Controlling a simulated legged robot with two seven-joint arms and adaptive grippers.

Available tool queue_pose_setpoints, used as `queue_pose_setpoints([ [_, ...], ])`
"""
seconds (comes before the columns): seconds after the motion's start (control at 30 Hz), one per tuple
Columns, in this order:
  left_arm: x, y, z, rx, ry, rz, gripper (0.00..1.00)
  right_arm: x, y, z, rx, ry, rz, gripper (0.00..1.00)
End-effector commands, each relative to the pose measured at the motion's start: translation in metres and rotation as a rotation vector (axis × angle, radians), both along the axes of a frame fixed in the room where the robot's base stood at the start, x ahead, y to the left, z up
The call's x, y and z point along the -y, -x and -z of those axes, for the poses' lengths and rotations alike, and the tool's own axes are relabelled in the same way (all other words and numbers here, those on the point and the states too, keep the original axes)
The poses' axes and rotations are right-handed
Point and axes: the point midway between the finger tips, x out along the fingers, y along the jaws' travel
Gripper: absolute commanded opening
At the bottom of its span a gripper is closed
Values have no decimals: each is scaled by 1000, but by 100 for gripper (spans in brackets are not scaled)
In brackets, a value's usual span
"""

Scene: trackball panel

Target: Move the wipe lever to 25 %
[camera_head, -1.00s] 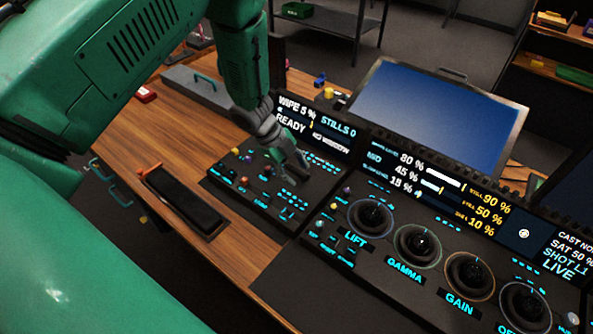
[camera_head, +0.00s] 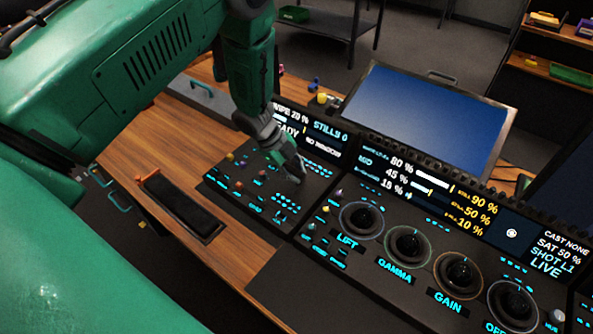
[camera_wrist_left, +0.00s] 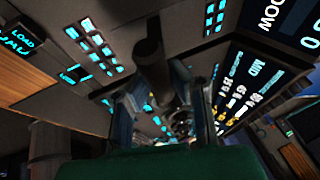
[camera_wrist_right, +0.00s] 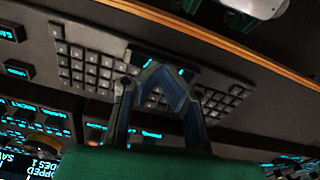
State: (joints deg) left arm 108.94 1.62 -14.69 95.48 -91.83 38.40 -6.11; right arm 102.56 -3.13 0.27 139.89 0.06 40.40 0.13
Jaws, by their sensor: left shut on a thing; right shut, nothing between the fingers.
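The wipe lever is a dark rounded bar (camera_wrist_left: 154,66) in the left wrist view, standing up between the fingers of my left gripper (camera_wrist_left: 158,100). In the head view my left gripper (camera_head: 298,176) is low over the left console (camera_head: 262,214), and its fingers hide the lever. It is shut on the lever. The console's display (camera_head: 310,133) partly shows behind my arm, and its wipe line appears to read 20 %. My right gripper (camera_wrist_right: 166,72) shows only in the right wrist view, shut and empty above a panel with a keyboard.
Lit buttons (camera_head: 287,206) and small coloured knobs (camera_head: 238,186) surround the left gripper. The grading panel with trackballs (camera_head: 361,220) adjoins on the right. A large blue monitor (camera_head: 428,112) stands behind. A black pad (camera_head: 180,207) lies on the wooden desk (camera_head: 222,258) at left.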

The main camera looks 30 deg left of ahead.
Motion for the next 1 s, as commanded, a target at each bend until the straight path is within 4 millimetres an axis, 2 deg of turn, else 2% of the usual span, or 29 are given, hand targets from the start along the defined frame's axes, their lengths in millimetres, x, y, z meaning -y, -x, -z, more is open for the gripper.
queue_pose_setpoints([
  [0.03, -8, -4, -4, 8, -12, -8, 0, 0, 0, -2, 1, 0, 0, 0],
  [0.23, -9, -3, -3, 11, -11, -10, 0, 0, 0, 0, 0, 0, 0, 0],
  [0.27, -9, -3, -3, 11, -11, -10, 19, 0, 0, 0, 0, 0, 0, 0],
  [0.3, -10, -3, -3, 10, -11, -10, 33, 0, 0, 0, 0, 0, 0, 0],
  [0.33, -9, -3, -3, 10, -10, -9, 40, 0, 0, 0, 0, 0, 0, 0],
  [0.63, -3, -3, -4, 8, -8, -3, 40, 0, 1, 0, 1, 0, 0, 0],
  [0.73, -3, -2, -10, 8, -9, -3, 40, 1, 3, 0, 2, -1, 0, 0],
  [0.87, -11, 2, -27, 10, -9, -4, 40, 2, 3, 0, 3, -2, 0, 0],
  [1.0, -27, 9, -53, 10, -7, -5, 40, 1, 3, -1, 3, -1, 0, 0],
])
